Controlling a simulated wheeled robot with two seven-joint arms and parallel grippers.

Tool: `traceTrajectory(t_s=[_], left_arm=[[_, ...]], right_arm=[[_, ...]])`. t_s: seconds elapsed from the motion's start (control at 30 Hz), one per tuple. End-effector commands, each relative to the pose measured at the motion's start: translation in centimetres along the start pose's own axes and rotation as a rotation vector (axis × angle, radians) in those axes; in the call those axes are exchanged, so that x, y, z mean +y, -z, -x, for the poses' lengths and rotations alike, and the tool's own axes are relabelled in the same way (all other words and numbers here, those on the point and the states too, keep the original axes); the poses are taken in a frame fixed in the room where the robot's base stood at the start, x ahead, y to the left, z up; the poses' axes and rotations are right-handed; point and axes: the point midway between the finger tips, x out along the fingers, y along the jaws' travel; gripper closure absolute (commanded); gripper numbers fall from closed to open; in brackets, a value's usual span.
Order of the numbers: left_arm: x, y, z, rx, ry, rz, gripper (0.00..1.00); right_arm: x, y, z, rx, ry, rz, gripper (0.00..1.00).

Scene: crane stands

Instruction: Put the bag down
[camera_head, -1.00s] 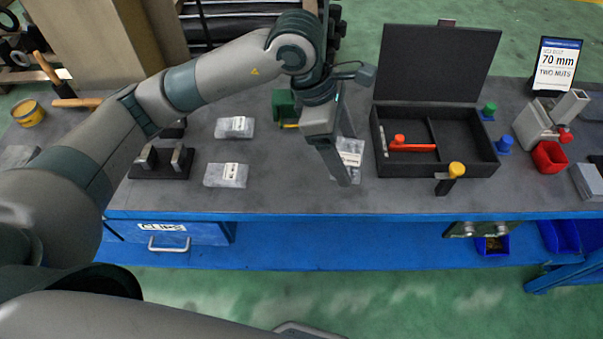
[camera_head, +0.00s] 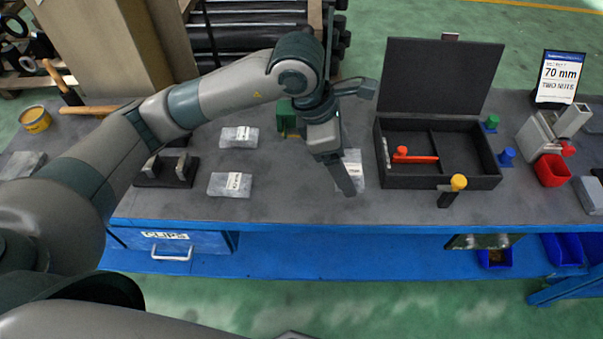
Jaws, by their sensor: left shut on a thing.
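My left gripper (camera_head: 344,186) reaches down over the bench, right of its middle, its fingers close together. It is shut on a clear bag (camera_head: 355,166) with a white label, partly hidden behind the fingers. The bag is at or just above the bench top; I cannot tell if it touches. Two similar labelled bags lie to the left, one farther back (camera_head: 239,137) and one nearer (camera_head: 230,184). My right gripper is not in view.
An open black case (camera_head: 441,183) with a red tool stands just right of the gripper. A green object (camera_head: 286,117) is behind it. A dark block fixture (camera_head: 166,172) stands at left. Bare bench (camera_head: 290,190) lies between the bags and gripper.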

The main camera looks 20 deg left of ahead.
Motion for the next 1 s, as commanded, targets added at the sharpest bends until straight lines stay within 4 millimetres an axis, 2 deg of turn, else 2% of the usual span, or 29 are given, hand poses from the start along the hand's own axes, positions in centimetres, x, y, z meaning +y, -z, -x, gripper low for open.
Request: traceTrajectory(t_s=[0.03, 0.3, 0.5, 0.63, 1.0], left_arm=[[0.4, 0.9, 0.2, 0.003, 0.0, 0.006, 0.53], [2.3, 6.5, -0.8, 0.005, 0.001, 0.007, 0.53], [3.4, 9.4, -1.5, 0.001, 0.001, 0.003, 0.53], [3.7, 10.2, -1.8, 0.0, -0.001, 0.0, 0.53], [3.7, 10.3, -2.0, -0.001, -0.001, -0.001, 0.53]], right_arm=[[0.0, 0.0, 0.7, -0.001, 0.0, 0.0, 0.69], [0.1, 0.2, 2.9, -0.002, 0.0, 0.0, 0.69], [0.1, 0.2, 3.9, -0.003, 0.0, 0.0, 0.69], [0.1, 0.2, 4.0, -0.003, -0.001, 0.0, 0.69], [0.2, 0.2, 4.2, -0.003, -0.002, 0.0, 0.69]])
